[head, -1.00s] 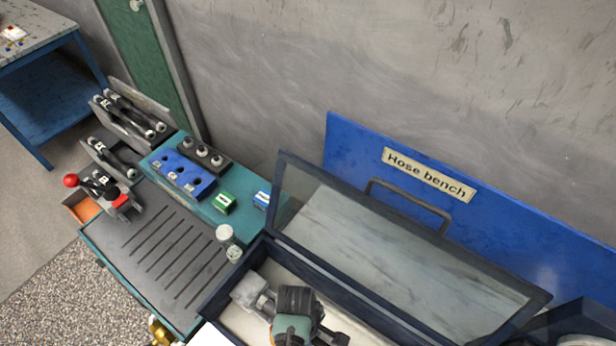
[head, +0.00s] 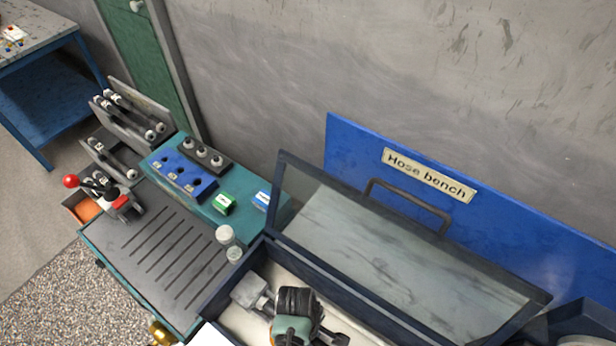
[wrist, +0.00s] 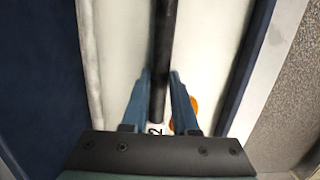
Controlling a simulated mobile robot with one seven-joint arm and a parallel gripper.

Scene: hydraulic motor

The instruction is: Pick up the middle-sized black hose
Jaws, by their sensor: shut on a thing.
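A black hose (wrist: 164,50) runs lengthwise through the middle of the wrist view, with a white tag (wrist: 155,129) marked 2 at its near end. My gripper (wrist: 160,75) has its two blue fingers shut on this hose, one on each side. Below the hose is a pale surface. The hose's far end is out of the wrist view. In the head view my arm's end shows at the bottom over the open box (head: 225,300), and the fingers and held hose cannot be made out there.
The box's glazed lid (head: 390,260) stands raised in front of the blue "Hose bench" board (head: 350,150). Left are a slotted tray (head: 160,245), a blue block (head: 180,175), two small jars (head: 226,235), a red-knobbed lever (head: 71,181) and racks with more black hoses (head: 125,110).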

